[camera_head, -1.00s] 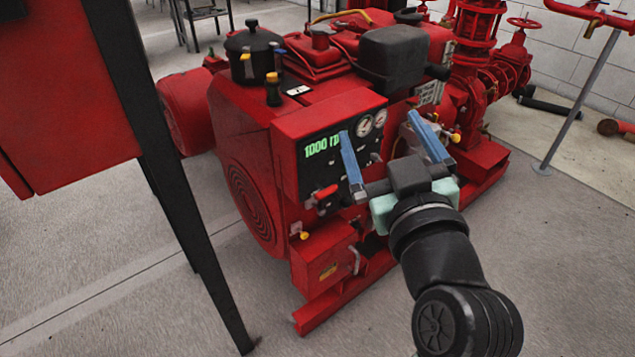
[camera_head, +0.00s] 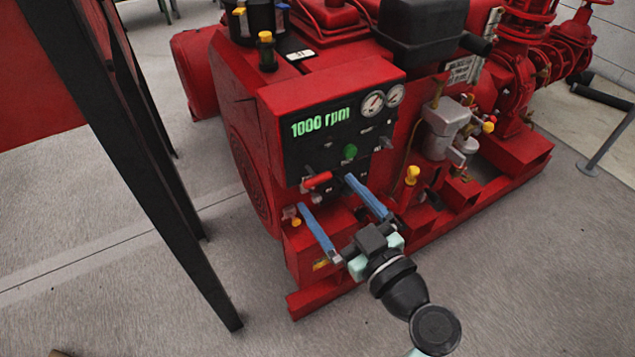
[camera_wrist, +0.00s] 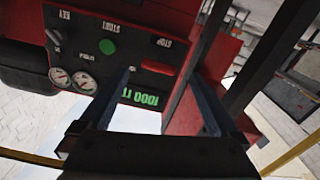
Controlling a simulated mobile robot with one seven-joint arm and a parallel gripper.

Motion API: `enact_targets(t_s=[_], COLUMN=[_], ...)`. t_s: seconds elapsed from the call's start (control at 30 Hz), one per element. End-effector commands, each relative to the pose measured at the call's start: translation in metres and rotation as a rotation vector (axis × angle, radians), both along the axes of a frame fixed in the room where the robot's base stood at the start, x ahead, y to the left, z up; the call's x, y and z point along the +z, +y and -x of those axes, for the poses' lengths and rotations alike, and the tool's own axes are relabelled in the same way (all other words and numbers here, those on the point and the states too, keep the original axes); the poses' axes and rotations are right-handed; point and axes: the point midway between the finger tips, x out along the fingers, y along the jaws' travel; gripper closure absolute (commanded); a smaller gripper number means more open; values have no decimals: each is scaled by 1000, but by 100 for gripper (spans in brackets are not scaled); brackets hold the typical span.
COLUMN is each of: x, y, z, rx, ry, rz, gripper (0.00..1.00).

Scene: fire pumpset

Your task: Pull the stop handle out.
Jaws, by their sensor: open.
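The stop handle (camera_head: 317,180) is a small red bar at the lower left of the black control panel (camera_head: 335,133). In the wrist view the panel is upside down, with the red handle (camera_wrist: 158,67) by the word "STOP". My gripper (camera_head: 324,191) is open and empty, its two blue fingers pointing at the panel's lower part. In the wrist view the handle shows between the fingers of my gripper (camera_wrist: 160,76). I cannot tell how far the fingertips are from it. No contact shows.
The panel also carries a green button (camera_head: 350,152), two gauges (camera_head: 383,101) and a green "1000 rpm" readout (camera_head: 320,122). A yellow-topped part (camera_head: 412,175) stands to the right. Black stand legs (camera_head: 150,190) are at the left. The floor in front is clear.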

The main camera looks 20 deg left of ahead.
Motion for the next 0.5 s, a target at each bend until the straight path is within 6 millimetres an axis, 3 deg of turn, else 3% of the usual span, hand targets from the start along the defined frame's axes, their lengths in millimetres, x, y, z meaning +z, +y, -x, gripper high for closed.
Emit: enact_targets(t_s=[0.2, 0.5], x=[-1, 0], y=[29, 41], z=[-22, -31], rx=[2, 1], ry=[-1, 0], rz=[1, 0], gripper=[3, 3])
